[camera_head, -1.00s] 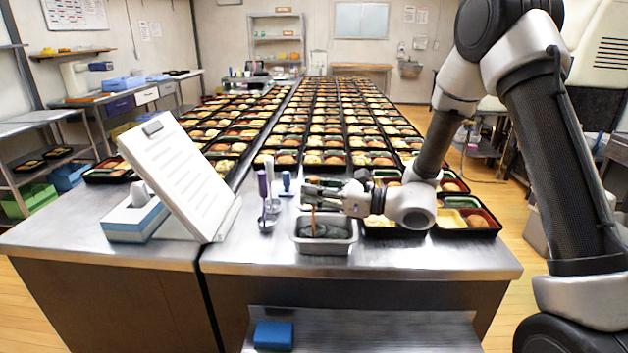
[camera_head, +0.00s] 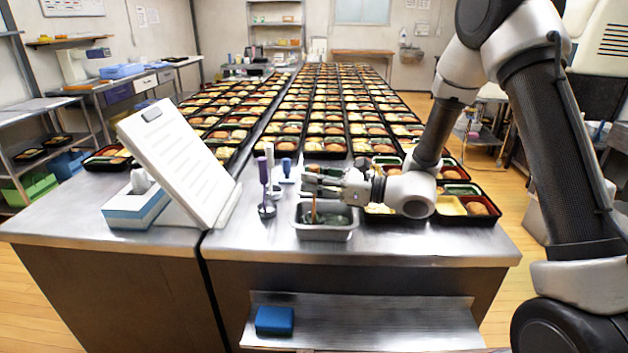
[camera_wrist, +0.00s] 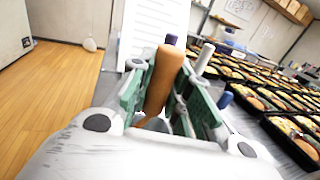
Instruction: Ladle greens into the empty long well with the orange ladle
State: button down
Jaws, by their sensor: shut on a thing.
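My gripper (camera_head: 312,186) is shut on the orange ladle's handle (camera_wrist: 165,80), which stands between the green finger pads in the wrist view. In the head view the lower handle (camera_head: 314,208) runs down into a grey metal pan (camera_head: 325,235) of dark greens (camera_head: 338,216). The ladle's bowl is hidden in the pan. A black bento tray (camera_head: 478,221) at the right front holds yellow and brown food and something green. Another front tray beside the pan is partly covered by my gripper and wrist, so I cannot tell which of its wells is empty.
A purple-handled ladle (camera_head: 264,180) and a blue-handled utensil (camera_head: 286,168) stand left of the pan. A white slanted board (camera_head: 178,165) and a tissue box (camera_head: 137,207) are further left. Rows of filled trays stretch behind. The counter's front strip is clear.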

jog(key=shift+r, duration=0.15)
dwell(0.3)
jog(key=shift+r, duration=4.4)
